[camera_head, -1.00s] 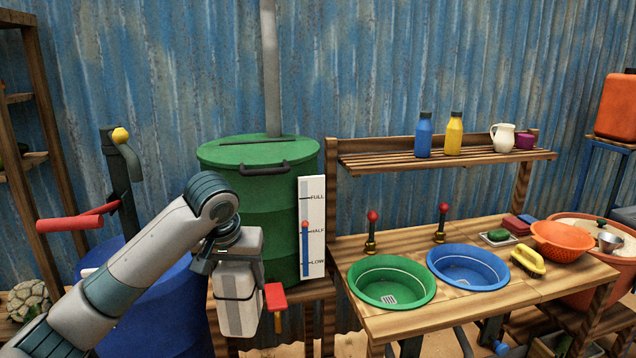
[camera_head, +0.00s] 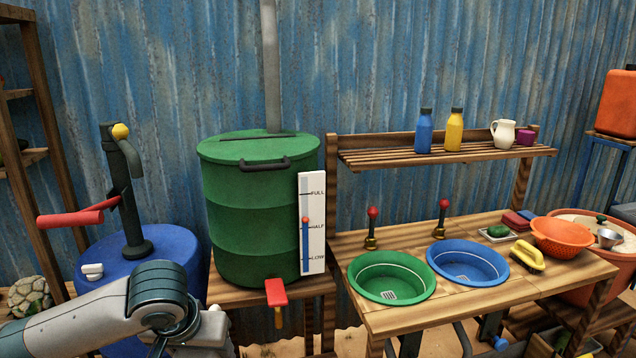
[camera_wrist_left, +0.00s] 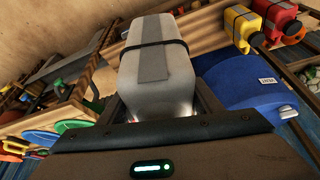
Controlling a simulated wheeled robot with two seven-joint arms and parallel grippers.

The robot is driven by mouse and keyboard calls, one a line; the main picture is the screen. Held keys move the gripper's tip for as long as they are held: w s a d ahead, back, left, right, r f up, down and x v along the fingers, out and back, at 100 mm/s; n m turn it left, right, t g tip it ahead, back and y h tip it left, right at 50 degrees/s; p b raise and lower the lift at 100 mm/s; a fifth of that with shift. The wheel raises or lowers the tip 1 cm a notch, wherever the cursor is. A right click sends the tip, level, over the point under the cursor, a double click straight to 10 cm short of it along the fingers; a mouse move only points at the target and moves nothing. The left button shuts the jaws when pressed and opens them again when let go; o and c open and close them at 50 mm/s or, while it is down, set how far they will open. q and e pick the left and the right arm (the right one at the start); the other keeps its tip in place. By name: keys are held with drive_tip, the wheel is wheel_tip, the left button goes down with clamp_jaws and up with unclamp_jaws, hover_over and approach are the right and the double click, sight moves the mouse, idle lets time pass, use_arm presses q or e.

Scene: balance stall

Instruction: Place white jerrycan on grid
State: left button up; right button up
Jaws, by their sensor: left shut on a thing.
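The white jerrycan (camera_wrist_left: 160,75), with a grey stripe and a dark strap, fills the middle of the left wrist view. My left gripper (camera_wrist_left: 160,112) is shut on it, with a finger on each side. In the head view my left arm enters low at the left, and its wrist is at the bottom edge. The jerrycan is mostly or wholly out of that view there. I cannot make out a grid in either view. My right gripper is not in view.
A blue drum (camera_head: 188,255) with a hand pump (camera_head: 130,200) stands at left, beside a green barrel (camera_head: 262,215) with a red tap. A wash table with green (camera_head: 391,277) and blue (camera_head: 468,264) basins stands right. The wrist view shows yellow (camera_wrist_left: 243,25) and red (camera_wrist_left: 282,18) containers.

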use_arm(q)
drive_tip(key=shift+w+r, duration=0.1)
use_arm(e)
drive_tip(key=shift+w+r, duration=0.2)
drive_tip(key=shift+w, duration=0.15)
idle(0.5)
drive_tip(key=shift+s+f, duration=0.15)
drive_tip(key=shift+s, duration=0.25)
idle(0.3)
